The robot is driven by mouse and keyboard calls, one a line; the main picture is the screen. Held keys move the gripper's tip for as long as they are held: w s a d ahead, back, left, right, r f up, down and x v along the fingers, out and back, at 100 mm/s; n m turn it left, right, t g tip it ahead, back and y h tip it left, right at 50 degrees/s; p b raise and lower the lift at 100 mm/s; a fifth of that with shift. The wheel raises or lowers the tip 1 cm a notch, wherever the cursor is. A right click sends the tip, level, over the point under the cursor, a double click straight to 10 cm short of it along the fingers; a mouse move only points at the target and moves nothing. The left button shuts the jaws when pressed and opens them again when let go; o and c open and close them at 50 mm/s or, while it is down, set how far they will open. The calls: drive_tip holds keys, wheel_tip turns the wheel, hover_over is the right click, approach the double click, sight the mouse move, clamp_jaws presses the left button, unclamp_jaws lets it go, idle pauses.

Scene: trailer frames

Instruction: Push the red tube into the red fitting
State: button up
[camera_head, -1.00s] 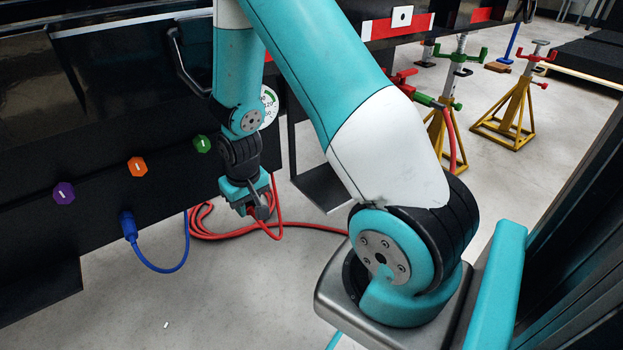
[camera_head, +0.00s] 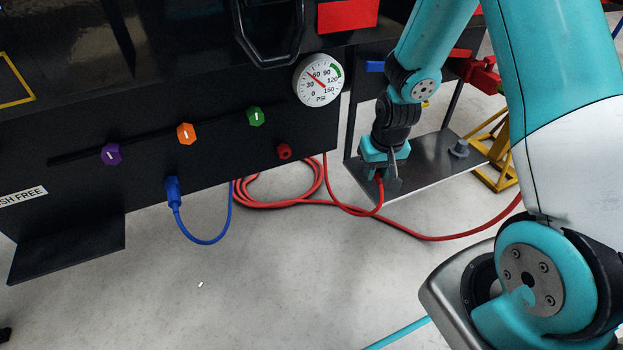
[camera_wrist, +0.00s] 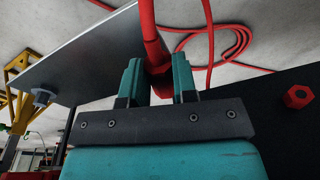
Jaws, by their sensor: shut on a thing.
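My gripper (camera_head: 381,178) is shut on the red tube (camera_head: 379,195) near its end, to the right of the black panel. In the wrist view the red tube (camera_wrist: 150,40) runs between the two fingers (camera_wrist: 159,83), and its far tip is hidden by the gripper. The red fitting (camera_head: 284,152) sits at the lower right of the black panel, below the gauge, with nothing in it. It also shows in the wrist view as a red hexagonal fitting (camera_wrist: 298,96) at the right, apart from the tube.
Purple (camera_head: 111,154), orange (camera_head: 186,133) and green (camera_head: 255,116) fittings line the panel. A blue hose (camera_head: 205,242) hangs below from a blue connector. Coiled red hose (camera_head: 290,203) lies on the floor. A metal plate (camera_head: 425,165) is beside my gripper. A pressure gauge (camera_head: 319,80) is above the fitting.

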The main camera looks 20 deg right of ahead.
drive_tip(key=w+a+n+y+b, duration=0.1)
drive_tip(key=w+a+n+y, duration=0.1)
drive_tip(key=a+y, duration=1.1)
drive_tip(key=w+a, duration=0.1)
drive_tip(key=a, duration=0.1)
drive_tip(key=shift+a+y, duration=0.3)
drive_tip(key=shift+w+f+b, duration=0.1)
drive_tip(key=shift+w+b, duration=0.05)
drive_tip(key=shift+b, duration=0.15)
